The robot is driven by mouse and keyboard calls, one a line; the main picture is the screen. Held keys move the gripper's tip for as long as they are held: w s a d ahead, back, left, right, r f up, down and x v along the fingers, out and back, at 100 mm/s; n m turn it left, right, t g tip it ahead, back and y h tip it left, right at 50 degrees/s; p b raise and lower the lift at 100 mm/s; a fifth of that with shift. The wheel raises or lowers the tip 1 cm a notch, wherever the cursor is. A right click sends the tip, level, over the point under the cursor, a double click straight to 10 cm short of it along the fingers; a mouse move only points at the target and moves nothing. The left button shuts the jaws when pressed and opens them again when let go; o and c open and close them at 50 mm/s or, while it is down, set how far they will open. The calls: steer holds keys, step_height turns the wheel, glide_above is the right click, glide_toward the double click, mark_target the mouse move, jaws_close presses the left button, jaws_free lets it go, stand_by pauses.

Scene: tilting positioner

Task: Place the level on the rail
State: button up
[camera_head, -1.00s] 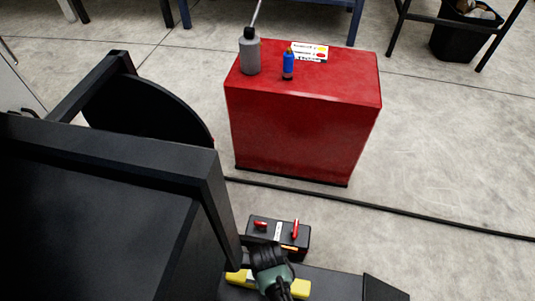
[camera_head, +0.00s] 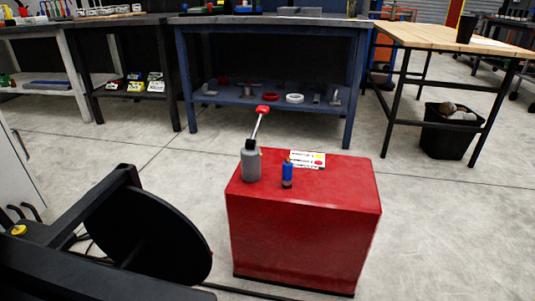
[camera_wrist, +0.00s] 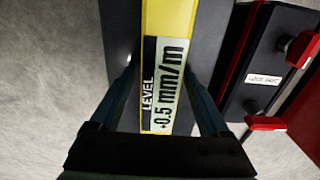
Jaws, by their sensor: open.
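The level (camera_wrist: 167,95), a yellow bar with a pale label reading "LEVEL" and "0.5 mm/m", shows in the wrist view. It runs up the picture between the fingers of my gripper (camera_wrist: 163,72). My gripper is open, one finger on each side of the level, with a gap visible at the sides. A dark grey flat surface (camera_wrist: 119,35) lies beneath the level. In the head view neither the level nor my gripper shows. I cannot make out a rail for certain. A tilted black round plate (camera_head: 150,232) on a black frame stands at the left of the head view.
A black box (camera_wrist: 262,80) with red clamps is right of the level. In the head view, a red cabinet (camera_head: 295,240) carries a grey bottle (camera_head: 251,165), a blue bottle (camera_head: 287,174) and a small box (camera_head: 307,159). Workbenches and a black bin (camera_head: 449,130) stand behind.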

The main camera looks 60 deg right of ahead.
step_height(320, 180, up, 12)
steer(key=p, duration=0.7)
